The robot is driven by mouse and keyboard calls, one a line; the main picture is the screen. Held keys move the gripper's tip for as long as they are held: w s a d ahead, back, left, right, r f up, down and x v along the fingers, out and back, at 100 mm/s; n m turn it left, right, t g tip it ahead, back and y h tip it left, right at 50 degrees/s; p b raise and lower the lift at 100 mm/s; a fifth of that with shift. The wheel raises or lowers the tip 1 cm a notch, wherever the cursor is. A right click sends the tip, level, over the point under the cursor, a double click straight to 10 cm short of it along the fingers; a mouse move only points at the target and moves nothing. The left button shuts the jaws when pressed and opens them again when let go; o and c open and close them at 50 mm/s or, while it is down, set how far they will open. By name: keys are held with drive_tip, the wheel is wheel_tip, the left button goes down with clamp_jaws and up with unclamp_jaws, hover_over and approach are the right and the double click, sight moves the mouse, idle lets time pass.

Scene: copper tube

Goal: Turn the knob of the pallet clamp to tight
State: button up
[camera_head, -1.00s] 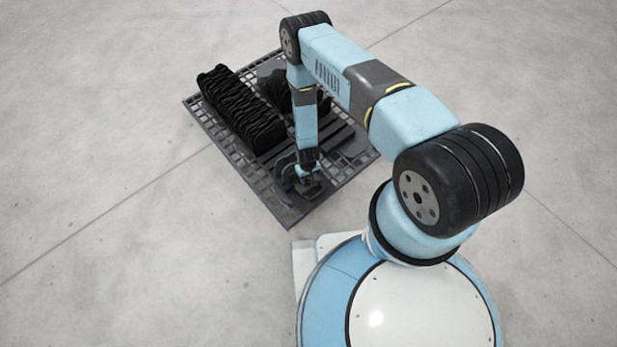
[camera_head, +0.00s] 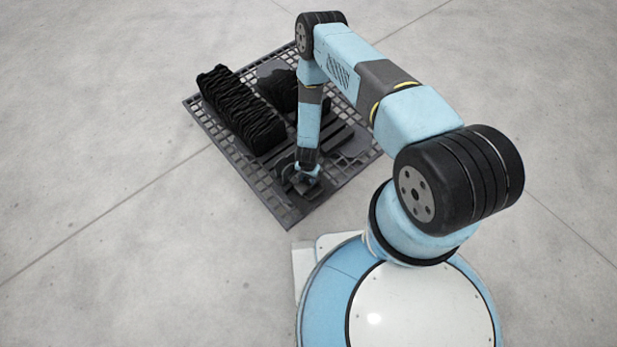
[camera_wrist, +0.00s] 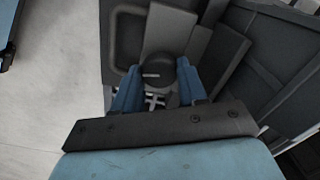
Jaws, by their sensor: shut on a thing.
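The knob (camera_wrist: 162,78) of the pallet clamp is round and dark with a short white line on its top, seen in the wrist view. My gripper (camera_wrist: 158,84) has its two blue fingers on either side of the knob and is shut on it. White marks show just below the knob between the fingers; I cannot read them. In the head view my gripper (camera_head: 303,182) is low at the near corner of the dark lattice pallet (camera_head: 291,216), and the knob is hidden there.
A long black ridged stack (camera_head: 240,108) stands on the pallet's left side. Another black ridged part (camera_head: 283,90) stands behind my forearm. Dark flat bars lie across the middle of the pallet. The grey concrete floor (camera_head: 100,150) around it is clear.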

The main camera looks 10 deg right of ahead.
sight(307, 178)
drive_tip(key=shift+w+a+m, duration=0.1)
drive_tip(key=shift+w+m, duration=0.15)
drive_tip(key=shift+m, duration=1.05)
drive_tip(key=shift+a, duration=0.1)
drive_tip(key=o, duration=1.1)
drive_tip(key=shift+s, duration=0.15)
drive_tip(key=shift+c, duration=0.2)
wheel_tip(307, 178, up, 14)
drive_tip(key=shift+f, duration=0.15)
